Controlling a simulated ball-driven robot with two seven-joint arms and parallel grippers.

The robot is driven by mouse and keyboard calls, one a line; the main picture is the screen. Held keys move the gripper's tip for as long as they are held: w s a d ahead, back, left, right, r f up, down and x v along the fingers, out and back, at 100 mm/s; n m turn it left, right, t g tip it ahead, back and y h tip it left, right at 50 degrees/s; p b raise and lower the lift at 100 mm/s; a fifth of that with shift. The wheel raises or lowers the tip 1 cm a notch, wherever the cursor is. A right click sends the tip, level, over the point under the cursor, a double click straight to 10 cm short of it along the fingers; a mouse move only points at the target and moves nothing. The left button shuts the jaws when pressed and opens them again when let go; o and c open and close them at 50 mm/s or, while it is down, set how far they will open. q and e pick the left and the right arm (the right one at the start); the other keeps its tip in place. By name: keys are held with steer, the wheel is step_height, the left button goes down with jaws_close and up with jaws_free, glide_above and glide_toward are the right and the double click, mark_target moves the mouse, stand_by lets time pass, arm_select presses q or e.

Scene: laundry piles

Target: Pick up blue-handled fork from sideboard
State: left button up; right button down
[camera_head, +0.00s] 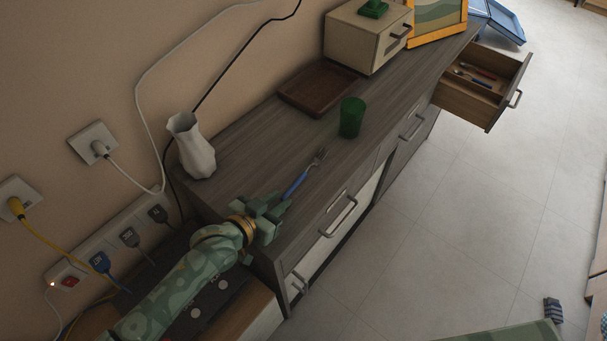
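The blue-handled fork (299,181) lies on the grey wooden sideboard (244,137), its metal tines pointing away to the upper right. My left gripper (279,202) is at the near end of the sideboard, just beyond the end of the blue handle. Its green fingers look spread apart, with the handle's end close to the gap between them. Whether they touch the fork is unclear. My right gripper is out of view.
A white vase (191,146), a green cup (351,117), a brown tray (318,87) and a beige box (362,38) stand on the sideboard. An open drawer (484,89) holding cutlery juts out at the far end. Cables and sockets line the wall.

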arm_select(q)
jaws_close()
